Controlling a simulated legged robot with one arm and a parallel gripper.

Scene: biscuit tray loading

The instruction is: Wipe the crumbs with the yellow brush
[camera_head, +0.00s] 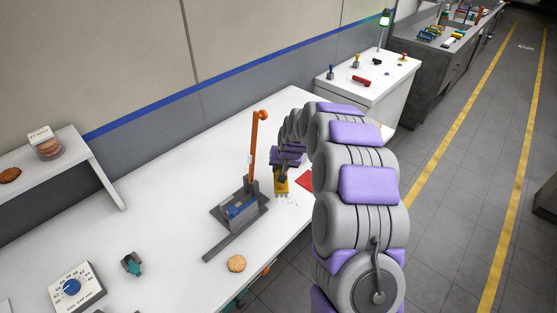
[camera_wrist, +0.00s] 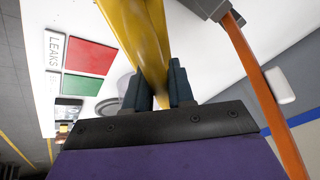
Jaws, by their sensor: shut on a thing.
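The yellow brush (camera_head: 281,187) is held bristles down at the white table by my gripper (camera_wrist: 158,88), whose dark fingers are shut on its yellow handle (camera_wrist: 148,40). Its bristles show just over the table top in the head view, close to small dark crumbs (camera_head: 291,199). I cannot tell whether the bristles touch the table. My purple and grey arm hides the table to the right of the brush.
A grey fixture (camera_head: 240,207) with an upright orange lever (camera_head: 258,140) stands just left of the brush. A red card (camera_head: 304,180) lies to the right; red and green panels (camera_wrist: 88,58) show in the wrist view. A biscuit (camera_head: 236,263) lies near the front edge.

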